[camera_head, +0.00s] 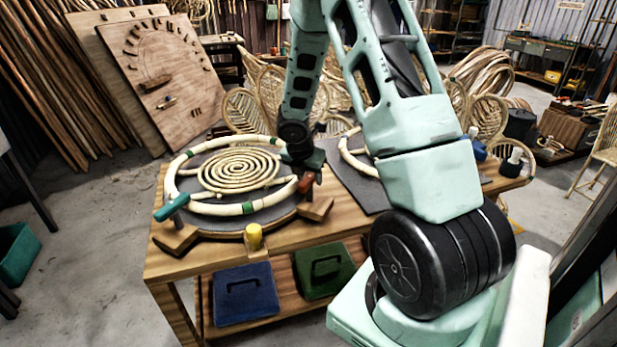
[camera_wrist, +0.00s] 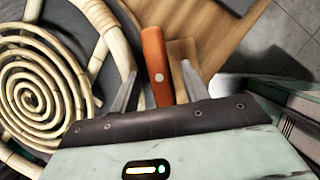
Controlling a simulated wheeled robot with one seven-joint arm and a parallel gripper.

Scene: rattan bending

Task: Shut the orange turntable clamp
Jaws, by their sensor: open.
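The orange clamp (camera_head: 307,184) stands at the right edge of the round turntable (camera_head: 222,222), in front of my arm. In the wrist view the orange clamp handle (camera_wrist: 157,65) lies between my two fingers, with a pale dot near its lower end. My gripper (camera_wrist: 158,85) is open around the handle, and gaps show on both sides of it. In the head view my gripper (camera_head: 303,165) is at the clamp, partly hidden by the arm. A wooden block (camera_wrist: 183,60) lies just right of the handle. A rattan ring with a coiled spiral (camera_head: 240,172) lies on the turntable.
A teal clamp (camera_head: 171,207) is at the turntable's left edge, and a yellow knob (camera_head: 254,236) stands at its front. The wooden bench (camera_head: 160,268) holds a second rattan piece on the right. Blue (camera_head: 246,294) and green (camera_head: 322,270) bins sit below.

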